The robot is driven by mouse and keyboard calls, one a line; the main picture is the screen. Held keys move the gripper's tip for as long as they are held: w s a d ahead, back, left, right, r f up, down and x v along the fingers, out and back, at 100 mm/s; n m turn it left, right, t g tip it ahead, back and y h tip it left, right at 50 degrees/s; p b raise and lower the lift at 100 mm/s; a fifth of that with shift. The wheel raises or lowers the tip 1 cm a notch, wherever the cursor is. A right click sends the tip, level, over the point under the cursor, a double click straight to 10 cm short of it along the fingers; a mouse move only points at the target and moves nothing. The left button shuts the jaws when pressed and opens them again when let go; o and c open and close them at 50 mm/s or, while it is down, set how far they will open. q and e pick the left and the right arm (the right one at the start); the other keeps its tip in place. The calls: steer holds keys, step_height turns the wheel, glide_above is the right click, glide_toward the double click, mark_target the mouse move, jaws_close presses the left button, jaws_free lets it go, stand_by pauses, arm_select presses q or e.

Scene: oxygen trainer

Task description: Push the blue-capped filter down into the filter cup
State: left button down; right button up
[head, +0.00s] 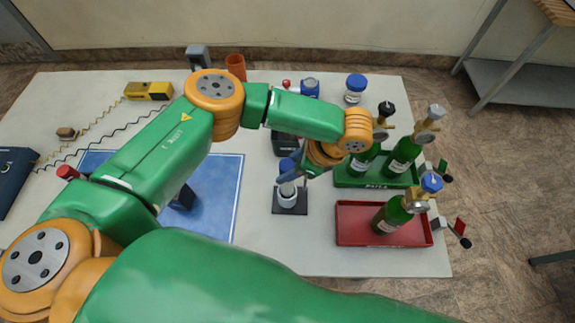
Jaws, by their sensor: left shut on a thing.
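The blue-capped filter (287,165) is upright, its blue top showing beside the fingers of my left gripper (291,176). The gripper comes in from the upper right and is shut on the filter. Just below is the pale filter cup (288,196), standing on a dark square base (290,209). The filter is in line with the cup's mouth, but the fingers hide part of the join, so I cannot tell how deep it sits. My right gripper is not in view.
Green bottles with gauges stand in a green tray (345,182) and a red tray (385,240) to the right. A blue-lidded jar (355,89) stands behind. A blue mat (225,200) lies left, partly under my arm. The table front between mat and red tray is clear.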

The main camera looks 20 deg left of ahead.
arm_select(q)
steer(key=shift+f+b, duration=1.6)
steer(key=shift+f, duration=1.05)
steer(key=shift+c, duration=1.8)
jaws_free()
steer(key=p+v, duration=0.4)
steer(key=v, duration=0.3)
steer(key=shift+p, duration=0.35)
steer(key=shift+s, duration=0.1)
